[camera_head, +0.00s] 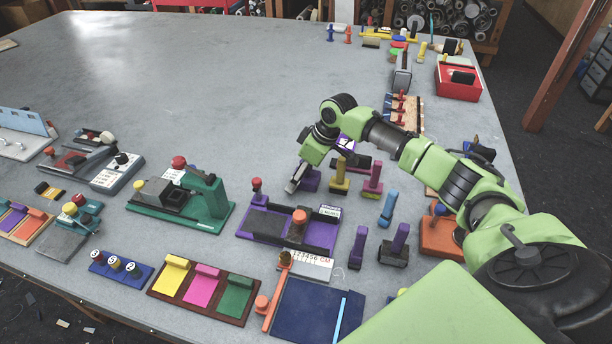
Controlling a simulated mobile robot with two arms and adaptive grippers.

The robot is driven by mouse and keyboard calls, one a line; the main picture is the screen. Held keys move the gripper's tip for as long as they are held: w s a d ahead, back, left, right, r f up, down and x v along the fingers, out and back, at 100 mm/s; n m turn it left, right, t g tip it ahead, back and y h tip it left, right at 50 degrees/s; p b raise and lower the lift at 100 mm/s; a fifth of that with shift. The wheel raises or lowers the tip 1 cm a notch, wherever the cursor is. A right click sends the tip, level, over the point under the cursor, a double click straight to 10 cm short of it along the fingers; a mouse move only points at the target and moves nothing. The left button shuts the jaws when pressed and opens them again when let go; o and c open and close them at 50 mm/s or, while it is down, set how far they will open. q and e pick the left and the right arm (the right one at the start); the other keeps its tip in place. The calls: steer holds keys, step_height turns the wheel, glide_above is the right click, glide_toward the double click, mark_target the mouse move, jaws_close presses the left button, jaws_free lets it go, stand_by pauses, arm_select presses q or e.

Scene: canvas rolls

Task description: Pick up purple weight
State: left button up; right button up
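My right arm reaches in from the right, and its gripper (296,180) points down over the grey table. Its fingers are seen edge-on, so their opening is hidden. A purple weight (311,181) stands right beside the fingertips, partly covered by the gripper; I cannot tell whether they touch. Other purple pieces are in view: a block (358,246) stands further forward, and one with a dark base (397,243) stands to its right. My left gripper is not in view.
A yellow weight (341,177) and a magenta weight (372,182) stand close right of the gripper. A purple board with an orange knob (298,228) lies in front.

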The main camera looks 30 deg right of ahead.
steer(key=c, duration=1.2)
steer(key=shift+r, duration=0.1)
steer(key=shift+c, duration=0.2)
steer(key=shift+r, duration=0.15)
